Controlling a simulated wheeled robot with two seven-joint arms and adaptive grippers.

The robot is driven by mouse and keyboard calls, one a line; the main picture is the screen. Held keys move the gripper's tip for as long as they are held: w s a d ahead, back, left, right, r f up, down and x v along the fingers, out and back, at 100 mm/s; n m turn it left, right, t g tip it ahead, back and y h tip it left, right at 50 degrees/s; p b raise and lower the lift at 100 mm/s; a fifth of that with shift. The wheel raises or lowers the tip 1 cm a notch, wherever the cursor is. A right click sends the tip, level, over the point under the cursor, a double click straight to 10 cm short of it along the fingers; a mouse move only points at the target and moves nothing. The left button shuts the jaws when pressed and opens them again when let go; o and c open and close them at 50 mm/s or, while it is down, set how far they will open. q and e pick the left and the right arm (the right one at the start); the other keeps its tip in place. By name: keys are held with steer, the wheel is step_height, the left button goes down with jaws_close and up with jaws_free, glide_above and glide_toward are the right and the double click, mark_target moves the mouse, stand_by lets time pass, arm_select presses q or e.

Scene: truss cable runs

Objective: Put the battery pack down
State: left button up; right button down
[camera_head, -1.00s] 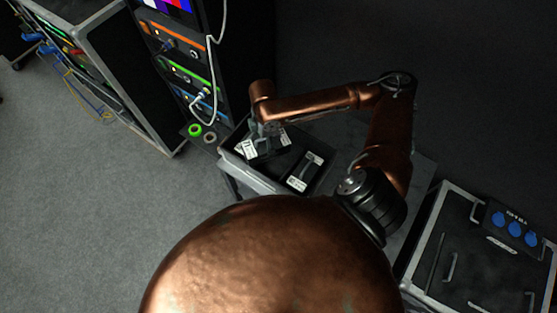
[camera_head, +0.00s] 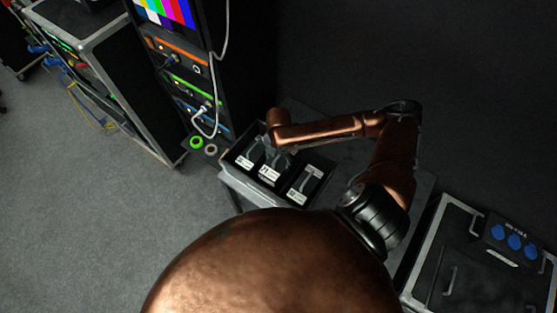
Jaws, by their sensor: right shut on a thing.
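My right gripper (camera_head: 272,157) reaches down over a dark tray (camera_head: 325,190) on a small table. It is shut on a black battery pack with a white label (camera_head: 269,175), which is in or just over the middle of the tray. Whether the pack touches the tray floor is hard to tell. Another labelled pack (camera_head: 245,162) sits to its left. A third pack with a grey handle (camera_head: 305,184) lies to its right. The gripper's fingertips are partly hidden. My left gripper is out of view.
A green tape roll (camera_head: 196,142) and a grey one (camera_head: 211,150) lie left of the tray. An equipment rack (camera_head: 185,75) with a white cable stands behind. A black flight case (camera_head: 470,260) with blue sockets is at right.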

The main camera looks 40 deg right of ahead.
mark_target(279, 168)
steer(key=shift+w+f, duration=0.1)
steer(key=shift+f, duration=2.7)
steer(key=shift+f, duration=0.1)
steer(key=c, duration=0.7)
jaws_free()
step_height(279, 168, up, 12)
steer(key=shift+r, duration=0.1)
